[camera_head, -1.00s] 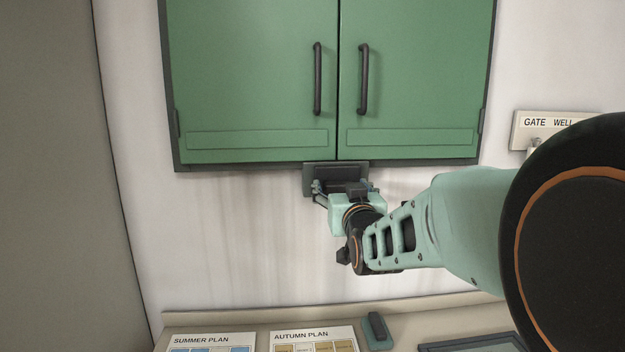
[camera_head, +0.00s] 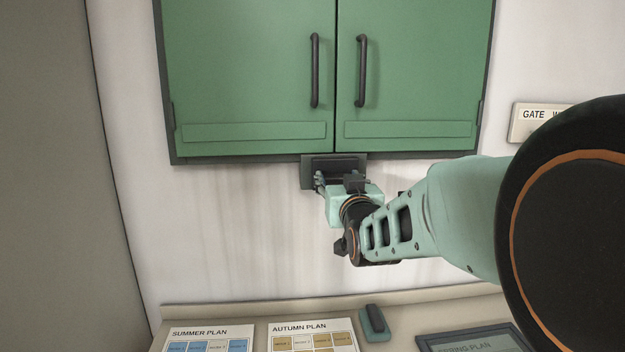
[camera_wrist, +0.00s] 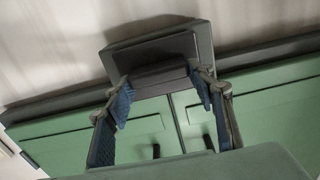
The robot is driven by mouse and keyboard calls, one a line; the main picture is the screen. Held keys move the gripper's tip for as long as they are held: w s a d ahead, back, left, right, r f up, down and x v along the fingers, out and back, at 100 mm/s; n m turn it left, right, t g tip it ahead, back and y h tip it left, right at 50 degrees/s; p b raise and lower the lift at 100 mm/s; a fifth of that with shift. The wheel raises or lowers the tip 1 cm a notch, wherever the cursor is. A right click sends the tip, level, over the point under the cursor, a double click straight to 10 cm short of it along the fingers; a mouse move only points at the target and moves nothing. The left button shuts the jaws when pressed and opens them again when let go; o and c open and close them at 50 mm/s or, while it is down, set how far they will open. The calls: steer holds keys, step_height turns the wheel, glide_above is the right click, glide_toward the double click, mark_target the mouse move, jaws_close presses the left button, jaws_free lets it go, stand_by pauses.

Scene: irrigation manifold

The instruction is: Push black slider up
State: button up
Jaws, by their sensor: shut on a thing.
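The black slider (camera_wrist: 160,76) is a dark block standing out from a dark grey backing plate (camera_wrist: 200,37) in the wrist view. The plate (camera_head: 312,161) is fixed right under the green cabinet's lower edge. My gripper (camera_head: 332,180) is in front of the plate in the head view. In the wrist view its two blue-padded fingers (camera_wrist: 162,88) are on either side of the slider, shut on it. The slider is largely hidden by my gripper in the head view.
The green cabinet (camera_head: 250,70) above has two closed doors with dark handles. Below is a ledge with a Summer Plan card (camera_head: 210,338), an Autumn Plan card (camera_head: 312,335) and a dark teal object (camera_head: 375,323). A labelled panel (camera_head: 530,122) is at right.

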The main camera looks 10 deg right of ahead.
mark_target(339, 157)
steer(key=shift+r+p, duration=0.65)
steer(key=shift+r, duration=2)
steer(key=o, duration=1.6)
steer(key=shift+o, duration=0.4)
steer(key=shift+f, duration=0.1)
steer(key=shift+f, duration=0.1)
